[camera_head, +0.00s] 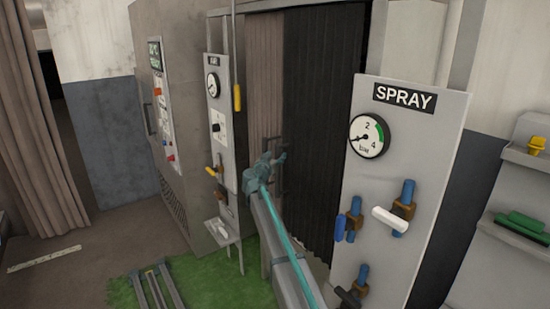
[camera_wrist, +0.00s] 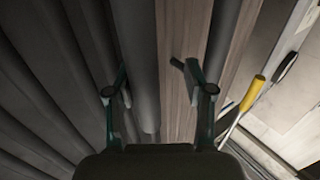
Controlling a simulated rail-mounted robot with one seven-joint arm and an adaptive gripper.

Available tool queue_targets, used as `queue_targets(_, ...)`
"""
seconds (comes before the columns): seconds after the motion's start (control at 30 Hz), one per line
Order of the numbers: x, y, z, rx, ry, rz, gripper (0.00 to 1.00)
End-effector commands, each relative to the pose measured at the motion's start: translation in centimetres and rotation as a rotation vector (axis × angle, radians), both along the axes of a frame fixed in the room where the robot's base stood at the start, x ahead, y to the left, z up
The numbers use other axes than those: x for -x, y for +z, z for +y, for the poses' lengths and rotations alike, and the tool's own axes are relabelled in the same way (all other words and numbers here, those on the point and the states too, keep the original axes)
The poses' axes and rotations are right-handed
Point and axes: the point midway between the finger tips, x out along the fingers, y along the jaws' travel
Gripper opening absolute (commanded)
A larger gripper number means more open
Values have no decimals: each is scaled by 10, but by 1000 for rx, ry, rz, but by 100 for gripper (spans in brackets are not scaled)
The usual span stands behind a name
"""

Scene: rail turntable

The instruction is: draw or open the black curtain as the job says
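The black curtain (camera_head: 325,120) hangs in folds in the doorway, its left edge meeting a brown pleated surface (camera_head: 264,75). My gripper (camera_head: 275,152) is in front of that meeting line, at about the middle of the visible height. In the wrist view my gripper (camera_wrist: 158,85) has its two fingers well apart. The dark curtain folds (camera_wrist: 55,75) fill the left of that view, and a brown strip (camera_wrist: 181,45) runs up by the right finger. The curtain's edge fold lies between and beyond the fingers; I cannot tell whether they touch it.
A SPRAY panel (camera_head: 420,140) with a gauge and several valves stands close on the right. A narrow panel (camera_head: 214,100) and a grey cabinet (camera_head: 165,50) stand left of the doorway. A yellow-handled pull (camera_head: 237,98) hangs there, also in the wrist view (camera_wrist: 254,92).

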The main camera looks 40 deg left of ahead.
Motion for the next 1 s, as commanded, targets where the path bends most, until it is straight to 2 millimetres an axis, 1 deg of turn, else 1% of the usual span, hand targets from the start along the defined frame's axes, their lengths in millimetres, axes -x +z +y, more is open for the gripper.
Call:
queue_targets(0.2,15,-2,-4,-1,3,-1,52)
queue_targets(1.0,63,-2,-19,0,1,0,52)
